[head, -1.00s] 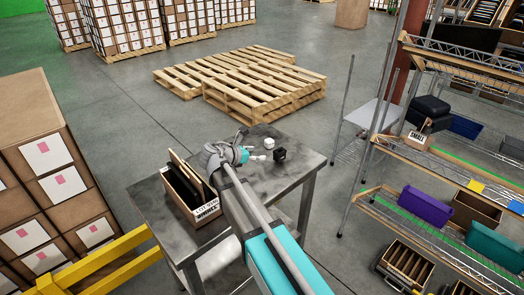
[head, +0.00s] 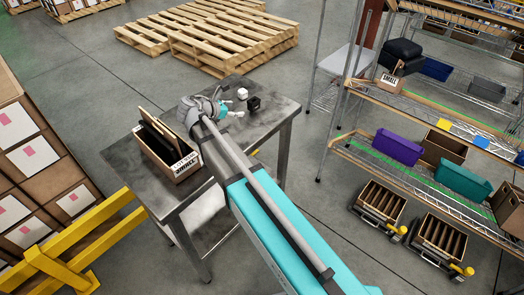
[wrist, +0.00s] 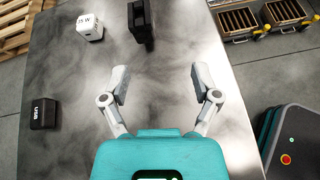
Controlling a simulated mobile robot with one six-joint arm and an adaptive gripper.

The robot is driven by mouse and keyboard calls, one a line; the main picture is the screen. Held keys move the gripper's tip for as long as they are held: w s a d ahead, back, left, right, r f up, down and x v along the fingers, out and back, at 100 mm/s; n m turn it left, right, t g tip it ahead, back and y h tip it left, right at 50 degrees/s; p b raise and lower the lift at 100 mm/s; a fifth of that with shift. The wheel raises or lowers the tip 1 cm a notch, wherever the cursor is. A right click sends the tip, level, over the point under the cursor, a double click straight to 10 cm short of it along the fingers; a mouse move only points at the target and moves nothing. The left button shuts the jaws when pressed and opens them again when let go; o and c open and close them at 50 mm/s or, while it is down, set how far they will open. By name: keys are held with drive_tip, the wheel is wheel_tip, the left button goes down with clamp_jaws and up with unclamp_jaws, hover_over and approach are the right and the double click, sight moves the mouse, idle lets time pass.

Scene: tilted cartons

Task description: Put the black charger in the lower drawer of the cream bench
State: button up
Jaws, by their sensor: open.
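My gripper (head: 235,108) is open and empty over the grey metal table (head: 272,122). In the wrist view its fingers (wrist: 159,75) are spread wide with bare tabletop between them. A black block (wrist: 140,22) stands ahead of the fingers, slightly left; it shows as a small black cube in the head view (head: 254,103). A second black box (wrist: 43,114) marked "USB" lies to the left of the gripper and is hidden in the head view. I cannot tell for sure which is the black charger. The cream bench and its drawers are not in view.
A white cube (wrist: 89,27) marked "35 W" stands left of the black block. A wire rack with bins (head: 398,147) stands right, a yellow barrier (head: 80,245) front left, pallets (head: 210,40) behind.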

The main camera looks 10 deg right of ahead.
drive_tip(key=s+d+f+m, duration=0.1)
drive_tip(key=s+d+f+m+g+y, duration=0.1)
drive_tip(key=s+d+m, duration=0.1)
drive_tip(key=s+d+f+m+g+y, duration=0.1)
drive_tip(key=s+m, duration=0.1)
drive_tip(key=shift+d+f, duration=0.35)
drive_tip(key=s+d+f+m, duration=0.1)
drive_tip(key=m, duration=0.1)
drive_tip(key=s+d+f+m+g+y, duration=0.1)
drive_tip(key=s, duration=0.1)
drive_tip(key=s+f+m+g+y, duration=0.1)
drive_tip(key=s+m, duration=0.1)
drive_tip(key=shift+d+f+m, duration=0.1)
drive_tip(key=shift+d+m, duration=0.2)
drive_tip(key=shift+d, duration=0.1)
drive_tip(key=s+f+m+g+y, duration=0.2)
drive_tip(key=s+m+y, duration=0.4)
drive_tip(key=s+m, duration=0.5)
drive_tip(key=shift+d+f+m+y, duration=0.4)
drive_tip(key=shift+f+m, duration=0.2)
drive_tip(key=c, duration=0.3)
drive_tip(key=shift+a, duration=0.15)
drive_tip(key=shift+a, duration=0.2)
